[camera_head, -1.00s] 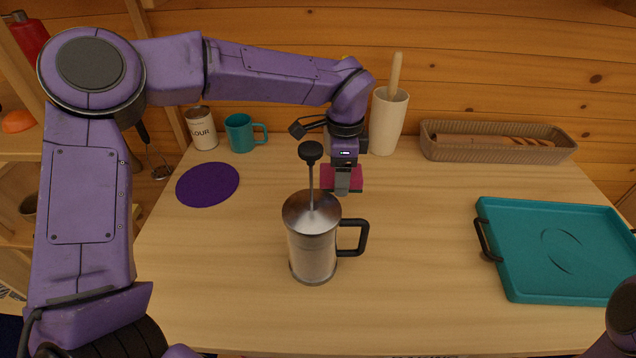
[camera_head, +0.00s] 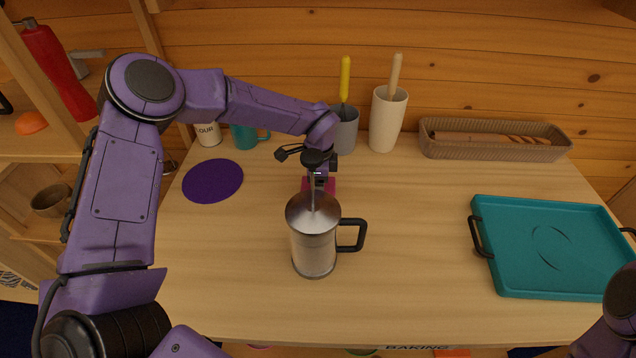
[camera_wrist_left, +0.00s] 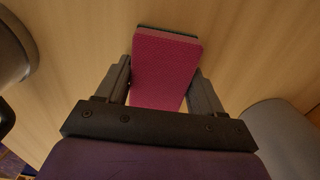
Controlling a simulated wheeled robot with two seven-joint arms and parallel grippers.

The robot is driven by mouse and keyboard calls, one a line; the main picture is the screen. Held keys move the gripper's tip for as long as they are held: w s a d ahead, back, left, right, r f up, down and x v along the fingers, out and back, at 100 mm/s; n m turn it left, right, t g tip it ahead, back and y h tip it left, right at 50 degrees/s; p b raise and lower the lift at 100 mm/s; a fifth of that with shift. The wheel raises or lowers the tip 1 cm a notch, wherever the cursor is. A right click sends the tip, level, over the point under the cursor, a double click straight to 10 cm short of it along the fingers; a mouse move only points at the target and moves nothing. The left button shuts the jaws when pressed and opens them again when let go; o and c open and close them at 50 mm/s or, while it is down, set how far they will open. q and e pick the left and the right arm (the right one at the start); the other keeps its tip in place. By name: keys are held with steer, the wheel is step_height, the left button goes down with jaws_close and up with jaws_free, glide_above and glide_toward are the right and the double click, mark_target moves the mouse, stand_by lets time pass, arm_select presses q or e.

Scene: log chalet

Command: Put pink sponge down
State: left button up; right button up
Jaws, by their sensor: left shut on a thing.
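The pink sponge (camera_wrist_left: 165,68) is a flat block with a dark layer along its far edge. In the left wrist view it sits between both fingers of my left gripper (camera_wrist_left: 165,85), which is shut on it. In the head view only a strip of the sponge (camera_head: 331,184) shows, behind the French press (camera_head: 313,245). My left gripper (camera_head: 318,184) is there too, partly hidden by the press's plunger and lid. I cannot tell whether the sponge touches the table. Only a piece of my right arm shows at the lower right; its gripper is out of view.
A purple round mat (camera_head: 213,181) lies left. A teal mug (camera_head: 245,136), a grey cup with a yellow handle (camera_head: 345,130) and a cream holder (camera_head: 387,122) stand behind. A bread basket (camera_head: 440,150) and teal tray (camera_head: 510,282) are right. The table between press and tray is clear.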

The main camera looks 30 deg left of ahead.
arm_select(q)
steer(key=shift+f, duration=0.15)
steer(key=o, duration=1)
steer(key=shift+r+p, duration=0.3)
steer(key=shift+r, duration=0.1)
step_height(320, 180, up, 12)
steer(key=b, duration=0.2)
steer(key=shift+f+b, duration=0.2)
steer(key=shift+b, duration=0.15)
